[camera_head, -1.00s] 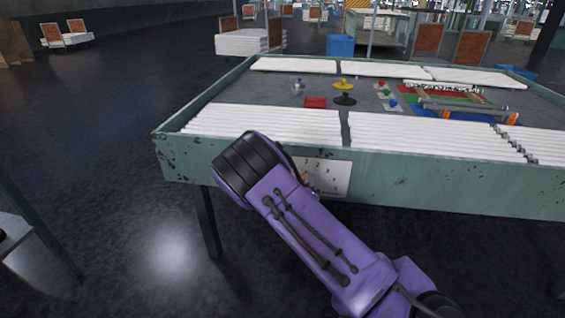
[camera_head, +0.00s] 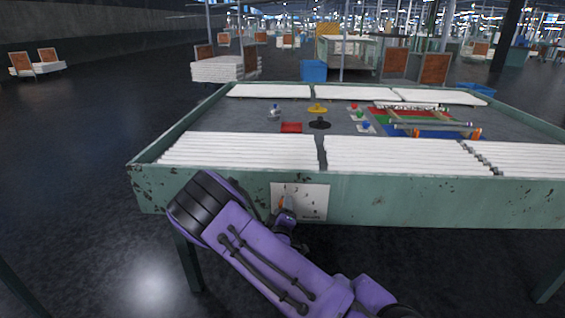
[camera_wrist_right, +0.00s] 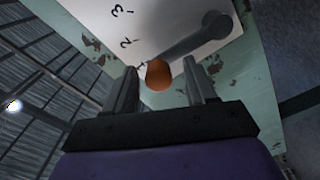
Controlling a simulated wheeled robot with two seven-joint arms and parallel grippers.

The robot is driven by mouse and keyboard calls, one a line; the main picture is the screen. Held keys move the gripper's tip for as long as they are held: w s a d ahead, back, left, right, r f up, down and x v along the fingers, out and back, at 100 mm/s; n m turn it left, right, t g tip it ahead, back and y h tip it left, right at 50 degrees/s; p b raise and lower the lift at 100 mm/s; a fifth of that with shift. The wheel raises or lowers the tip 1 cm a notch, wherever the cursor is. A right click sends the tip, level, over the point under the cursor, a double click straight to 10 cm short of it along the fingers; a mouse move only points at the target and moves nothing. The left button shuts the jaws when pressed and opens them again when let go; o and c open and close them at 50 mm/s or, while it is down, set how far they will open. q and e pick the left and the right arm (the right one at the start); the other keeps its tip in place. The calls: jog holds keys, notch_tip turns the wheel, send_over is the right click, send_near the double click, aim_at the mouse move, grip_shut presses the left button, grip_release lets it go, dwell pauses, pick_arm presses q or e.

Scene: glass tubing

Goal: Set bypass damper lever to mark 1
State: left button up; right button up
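The damper lever is a grey arm (camera_wrist_right: 195,38) with an orange knob (camera_wrist_right: 159,75) at its end. It is mounted on a white plate (camera_head: 312,203) on the front side of the green table. In the right wrist view the plate carries the marks 2 and 3; mark 1 cannot be made out. My right gripper (camera_wrist_right: 160,80) is open, with the knob between its fingertips and a visible gap at each side. In the head view the right gripper (camera_head: 284,212) is at the plate's left part, partly covering the lever. My left gripper is not in view.
The green table (camera_head: 400,205) has white tubing bundles (camera_head: 240,150) along its front edge. A red block (camera_head: 291,128), a yellow and black item (camera_head: 318,112) and other small parts stand behind them. Open floor (camera_head: 80,150) lies to the left.

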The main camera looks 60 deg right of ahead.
jog(key=v, duration=1)
jog(key=shift+s+a, duration=0.15)
jog(key=shift+a, duration=0.05)
